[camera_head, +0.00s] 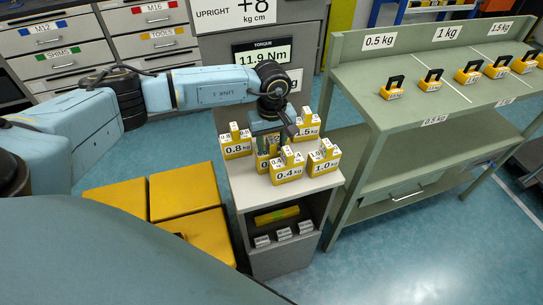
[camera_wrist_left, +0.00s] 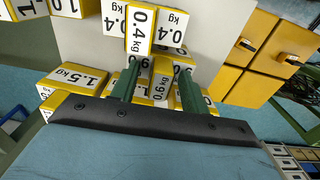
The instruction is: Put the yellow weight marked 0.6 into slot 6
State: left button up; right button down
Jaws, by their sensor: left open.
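Several yellow weights with white labels stand on the top of a small grey cabinet (camera_head: 245,190) in the head view. The weight marked 0.6 shows in the left wrist view (camera_wrist_left: 162,88), partly hidden; in the head view it is mostly covered by my gripper. My left gripper (camera_head: 267,134) points down over it. In the left wrist view its green fingers (camera_wrist_left: 157,74) are open, one on each side of the 0.6 weight's handle area. Whether they touch it I cannot tell. I cannot make out a slot marked 6. My right gripper is not in view.
The 0.4 weight (camera_head: 289,172) stands close in front of the gripper, with the 0.8 (camera_head: 237,148), 1.0 (camera_head: 324,162) and 1.5 (camera_head: 309,130) weights around it. A green bench (camera_head: 430,119) with several small yellow weights stands at the right. Yellow boxes (camera_head: 183,192) lie left of the cabinet.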

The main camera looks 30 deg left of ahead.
pick_arm(q)
grip_shut()
jog(key=shift+w+r, duration=0.1)
dwell(1.2)
